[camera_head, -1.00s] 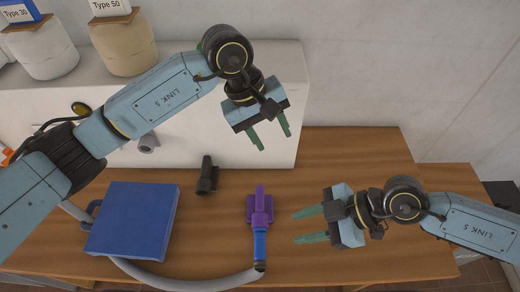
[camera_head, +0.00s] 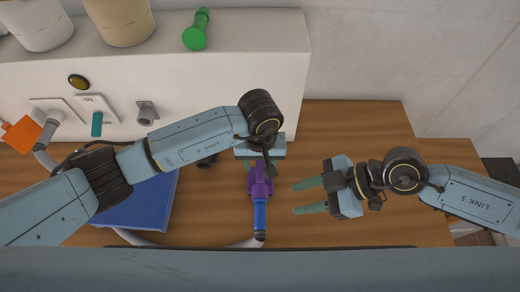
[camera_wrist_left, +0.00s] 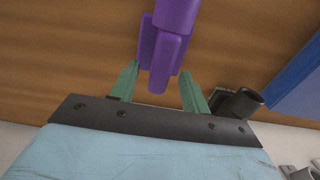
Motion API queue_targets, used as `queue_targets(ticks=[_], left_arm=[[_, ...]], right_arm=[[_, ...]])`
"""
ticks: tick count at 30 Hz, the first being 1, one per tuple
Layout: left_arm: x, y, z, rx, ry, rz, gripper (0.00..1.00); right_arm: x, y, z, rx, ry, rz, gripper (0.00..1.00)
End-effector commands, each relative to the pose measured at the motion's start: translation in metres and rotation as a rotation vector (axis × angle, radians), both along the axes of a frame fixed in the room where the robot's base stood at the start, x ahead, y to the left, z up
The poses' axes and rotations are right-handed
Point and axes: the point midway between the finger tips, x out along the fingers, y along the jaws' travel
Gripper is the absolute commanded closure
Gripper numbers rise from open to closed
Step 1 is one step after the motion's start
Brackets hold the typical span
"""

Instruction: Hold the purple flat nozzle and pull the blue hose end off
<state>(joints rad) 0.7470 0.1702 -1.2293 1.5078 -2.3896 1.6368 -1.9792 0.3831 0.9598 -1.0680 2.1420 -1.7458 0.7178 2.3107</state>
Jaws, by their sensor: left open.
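The purple flat nozzle (camera_head: 261,187) lies on the wooden table, joined to the blue hose end (camera_head: 260,216). My left gripper (camera_head: 257,166) is over the nozzle's far end, its fingers mostly hidden in the head view. In the left wrist view, the purple nozzle (camera_wrist_left: 167,55) shows between the two green fingers of my left gripper (camera_wrist_left: 158,85), which is open, with gaps visible beside the nozzle. Whether the fingers reach down around it is unclear. My right gripper (camera_head: 310,196) is open and empty, to the right of the nozzle, fingers pointing left towards it.
A blue box (camera_head: 138,207) lies left of the nozzle, partly under my left arm. A dark nozzle (camera_wrist_left: 240,102) stands close to my left gripper. The grey hose (camera_head: 190,244) runs along the front. A white cabinet (camera_head: 220,85) carries a green nozzle (camera_head: 196,30).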

Motion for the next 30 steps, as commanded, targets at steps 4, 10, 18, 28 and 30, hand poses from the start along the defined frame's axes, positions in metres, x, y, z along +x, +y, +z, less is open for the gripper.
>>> queue_targets(ticks=[4, 10, 18, 28, 30], left_arm=[[-0.001, 0.0, -0.019, -0.001, 0.003, 0.001, 0.54], [0.0, 0.0, -0.029, 0.0, 0.0, 0.0, 0.54], [0.0, 0.0, -0.029, -0.001, 0.0, 0.0, 0.56], [0.0, 0.0, -0.029, -0.001, 0.0, 0.0, 0.99], [0.0, 0.0, -0.029, -0.001, 0.0, 0.0, 1.0]], right_arm=[[0.0, 0.0, 0.0, 0.0, 0.0, 0.0, 0.64], [0.0, 0.0, 0.0, 0.0, 0.0, 0.0, 0.64], [0.0, 0.0, 0.0, 0.0, 0.0, 0.0, 0.64], [0.0, 0.0, 0.0, 0.0, 0.0, 0.0, 0.64], [0.0, 0.0, 0.0, 0.0, 0.0, 0.0, 0.64]])
